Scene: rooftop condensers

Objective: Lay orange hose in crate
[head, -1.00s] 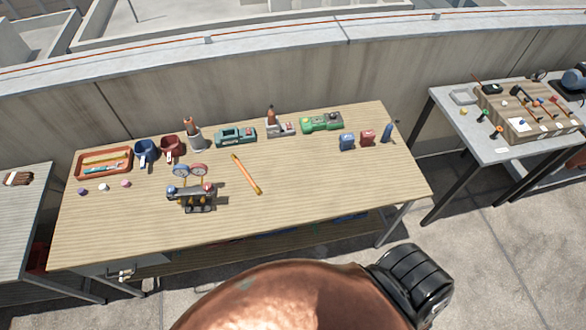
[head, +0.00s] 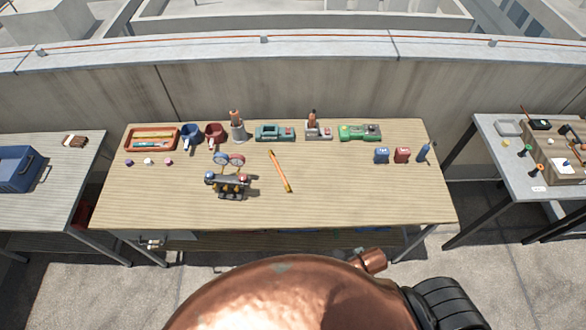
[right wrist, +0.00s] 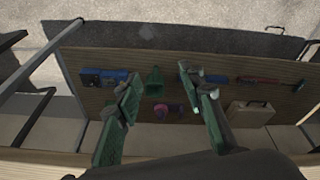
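An orange stick-like piece (head: 279,171), probably the orange hose, lies bare and slanted in the middle of the wooden workbench (head: 360,205) in the head view. An orange-red tray (head: 131,147) at the bench's back left holds several long thin pieces. A blue box-like container (head: 14,172) stands on the left table, cut by the picture edge. I cannot tell which of these is the crate. My right gripper (right wrist: 160,75) is open and empty in the right wrist view, above a wooden shelf. It is not in the head view. My left gripper is not in view.
A gauge set (head: 229,178) stands left of the orange piece. Mugs, a tool holder and green devices (head: 360,132) line the bench's back. The bench's front right is clear. A right table (head: 500,165) holds small parts. The shelf (right wrist: 75,68) carries a tan case (right wrist: 250,113) and tools.

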